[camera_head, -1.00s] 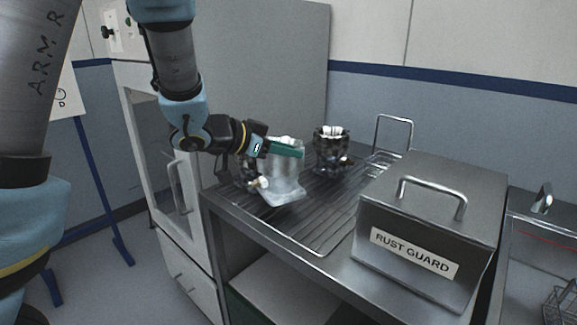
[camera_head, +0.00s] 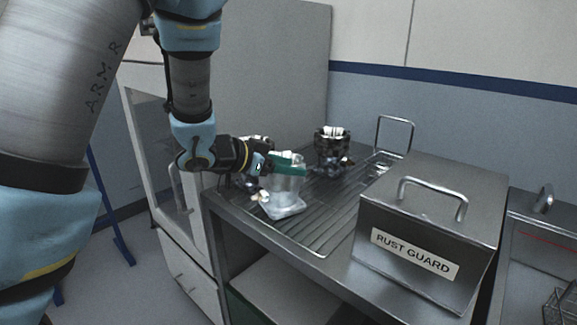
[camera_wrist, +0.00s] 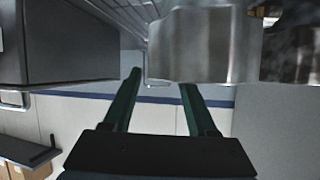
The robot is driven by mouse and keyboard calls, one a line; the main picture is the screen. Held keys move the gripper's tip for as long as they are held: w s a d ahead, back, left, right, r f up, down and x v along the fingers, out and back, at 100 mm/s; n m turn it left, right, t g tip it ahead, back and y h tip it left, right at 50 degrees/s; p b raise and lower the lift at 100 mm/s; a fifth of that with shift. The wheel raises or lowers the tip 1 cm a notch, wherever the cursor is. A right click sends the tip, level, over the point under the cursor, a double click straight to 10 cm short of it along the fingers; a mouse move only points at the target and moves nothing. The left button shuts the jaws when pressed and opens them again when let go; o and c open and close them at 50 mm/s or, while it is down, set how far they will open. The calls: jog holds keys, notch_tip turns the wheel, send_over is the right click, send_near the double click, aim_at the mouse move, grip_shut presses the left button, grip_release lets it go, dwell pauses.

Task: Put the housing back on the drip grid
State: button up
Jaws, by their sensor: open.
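The silver housing (camera_head: 286,193) stands upright on the drip grid (camera_head: 322,212), near its left front part; its square base flange appears to rest on the bars. My gripper (camera_head: 288,166) comes in from the left at the level of the housing's upper part, and a green finger crosses in front of it. In the wrist view the two green fingers (camera_wrist: 160,78) are spread apart, with the shiny housing wall (camera_wrist: 205,45) at their tips. I cannot tell whether either finger touches it.
A darker machined housing (camera_head: 332,150) stands behind on the grid. Another part sits partly hidden behind my wrist (camera_head: 256,143). A grey lidded box marked RUST GUARD (camera_head: 415,225) stands at the right. The front right of the grid is bare.

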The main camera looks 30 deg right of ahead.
jog(key=shift+a, duration=0.1)
jog(key=b+v, duration=0.1)
jog(key=v, duration=1.1)
jog(key=w+a+f+n+t+y, duration=0.2)
jog(key=w+a+n+t+y, duration=0.2)
jog(key=w+a, duration=0.35)
jog(key=w+a+f+n+t+y, duration=0.35)
jog(key=w+a+n, duration=0.2)
jog(key=a, duration=0.25)
jog(key=s+a+f+n+g+y, duration=0.2)
jog(key=a+f+n+y, duration=0.15)
jog(key=a, duration=0.75)
jog(key=s+a+f+n+g+y, duration=0.1)
jog(key=s+a+n+g, duration=0.3)
jog(key=s, duration=0.5)
jog(key=shift+s+a+f+y, duration=0.15)
jog(key=shift+s+f+y, duration=0.2)
jog(key=shift+y, duration=0.05)
